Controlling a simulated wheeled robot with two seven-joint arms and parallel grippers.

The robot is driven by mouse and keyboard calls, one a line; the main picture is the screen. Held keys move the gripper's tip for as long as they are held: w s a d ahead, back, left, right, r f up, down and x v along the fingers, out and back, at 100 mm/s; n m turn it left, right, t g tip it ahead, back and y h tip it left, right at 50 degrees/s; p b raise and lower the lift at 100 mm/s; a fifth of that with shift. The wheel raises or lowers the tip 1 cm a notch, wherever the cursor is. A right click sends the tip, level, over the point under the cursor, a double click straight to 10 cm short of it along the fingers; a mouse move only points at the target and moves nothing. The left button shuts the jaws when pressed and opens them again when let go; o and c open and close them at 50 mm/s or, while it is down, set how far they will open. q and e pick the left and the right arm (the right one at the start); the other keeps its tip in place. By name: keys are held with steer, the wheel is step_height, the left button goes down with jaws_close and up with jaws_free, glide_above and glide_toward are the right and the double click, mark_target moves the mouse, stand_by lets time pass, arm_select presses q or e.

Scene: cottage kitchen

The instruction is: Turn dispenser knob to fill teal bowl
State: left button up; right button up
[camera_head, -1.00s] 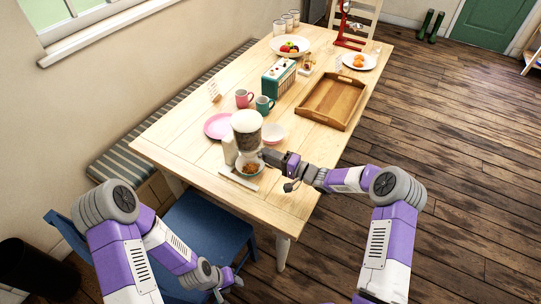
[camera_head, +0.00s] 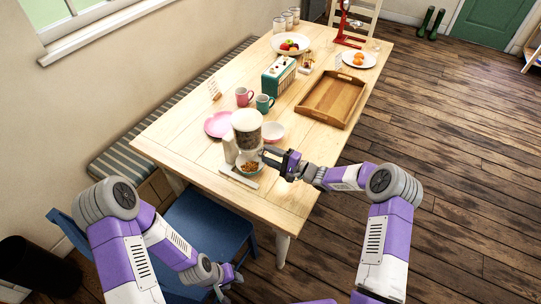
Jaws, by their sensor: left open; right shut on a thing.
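The dispenser (camera_head: 247,129) stands on the near part of the table, with a pale lid and a clear hopper of dark contents. The teal bowl (camera_head: 250,168) sits under its spout and holds orange-brown pieces. My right gripper (camera_head: 265,154) is at the right side of the dispenser's lower part, shut on the knob, which its fingers hide. My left gripper (camera_head: 227,286) is low in front of the table, beside the blue chair, open and empty.
A pink plate (camera_head: 218,124), a white-pink bowl (camera_head: 273,132), a pink mug (camera_head: 243,96) and a teal mug (camera_head: 264,103) stand near the dispenser. A wooden tray (camera_head: 331,98) lies to the right. A blue chair (camera_head: 207,229) stands at the near table edge.

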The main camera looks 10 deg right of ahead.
steer(key=o, duration=1.1)
steer(key=shift+c, duration=0.2)
steer(key=v, duration=0.7)
steer(key=shift+s+d+p, duration=0.2)
steer(key=shift+p, duration=0.15)
stand_by(0.6)
